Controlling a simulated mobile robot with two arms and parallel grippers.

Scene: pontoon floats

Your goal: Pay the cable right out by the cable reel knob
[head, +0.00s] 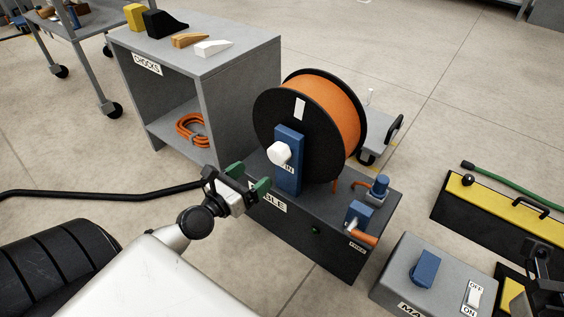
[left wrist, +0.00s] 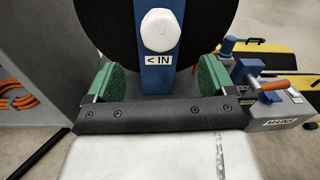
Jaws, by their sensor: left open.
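The cable reel (head: 270,112) is a black-flanged drum wound with orange cable (head: 341,110), standing on a dark box. The knob also shows in the left wrist view (left wrist: 159,30), top centre, beyond the fingers. My left gripper (head: 249,181), with green finger pads, is open and empty, apart from the knob, to its lower left. A dark part at the lower right edge (head: 541,268) looks like my right gripper; its fingers cannot be made out.
A grey shelf unit (head: 235,75) with several wedge chocks stands behind left; a coil of orange cable (head: 191,130) lies inside. A blue clamp (head: 360,214) sits on the box's right end. A grey switch box (head: 405,275) and a yellow-black panel (head: 490,205) are at right.

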